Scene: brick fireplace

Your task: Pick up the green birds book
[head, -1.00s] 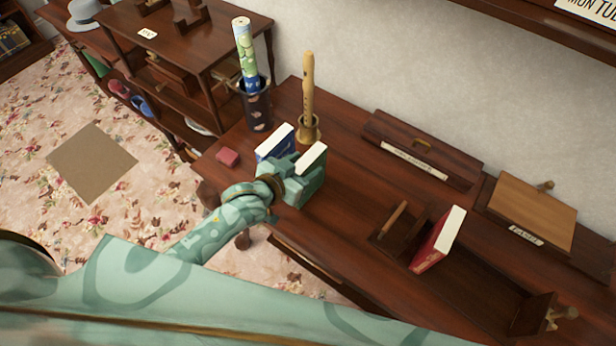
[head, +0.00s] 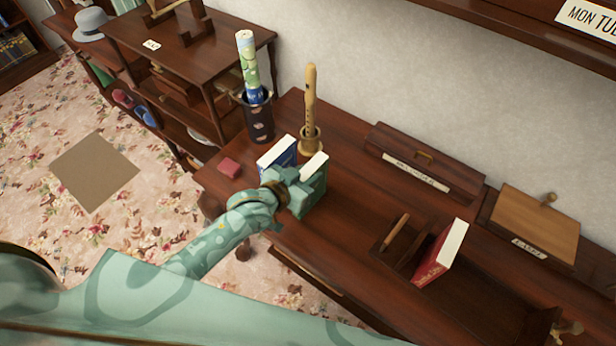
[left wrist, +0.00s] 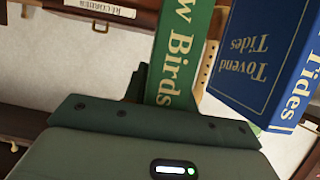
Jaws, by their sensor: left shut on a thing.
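The green birds book (head: 313,196) stands upright on the dark wooden desk, its pale page edge facing up. My left gripper (head: 293,179) is shut on it near its top, and the fingers hide part of the cover. In the left wrist view the green spine (left wrist: 182,50) with the letters "w Birds" rises from between the jaws; the fingertips are hidden there. I cannot tell whether the book's bottom touches the desk. My right gripper is not in view.
A flute on a stand (head: 310,110) and a dark cup (head: 259,118) with a rolled paper are behind. A red book (head: 440,254) leans in a wooden tray at right. A small red block (head: 229,167) lies left.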

